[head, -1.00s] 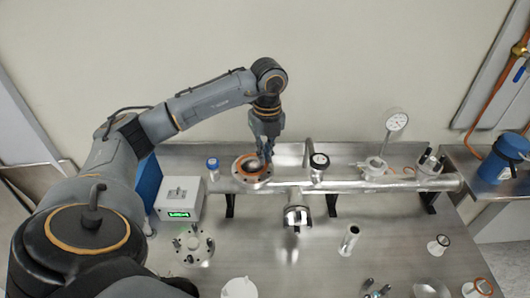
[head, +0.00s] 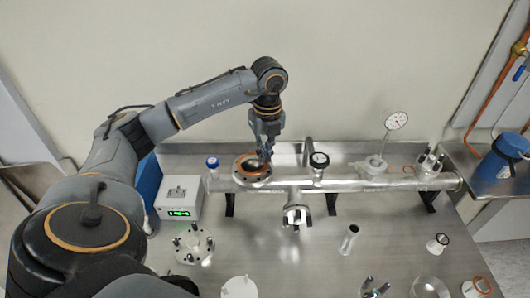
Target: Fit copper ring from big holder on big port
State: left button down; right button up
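The big port (head: 254,181) is a round steel flange facing up near the left end of the horizontal pipe. An orange copper ring (head: 239,166) shows on top of it, with a dark opening inside; whether it is fully seated cannot be told. My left gripper (head: 264,158) points down at the flange's right side, its fingertips at or just above the ring. The fingers hide part of the ring, and I cannot tell whether they grip it. A white round stand (head: 239,289) at the bottom edge may be the big holder. My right gripper is not in view.
The pipe (head: 335,186) carries a black-topped valve (head: 319,161) and a dial gauge (head: 396,121) right of the port. A grey box (head: 179,197) and a flange with studs (head: 193,244) stand at left. Another copper-coloured ring (head: 478,287) lies at bottom right.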

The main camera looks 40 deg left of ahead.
pick_arm(q)
jog(key=shift+s+f+b, duration=0.1)
jog(key=shift+f+b, duration=0.3)
jog(key=shift+f, duration=0.2)
dwell(0.6)
jog(key=c, duration=1.4)
grip_release()
jog(key=shift+c, duration=0.2)
jog(key=shift+r, duration=0.1)
notch_tip(320, 180, up, 12)
jog(key=shift+w, duration=0.3)
jog(key=shift+d+f, duration=0.15)
jog(key=shift+f, duration=0.05)
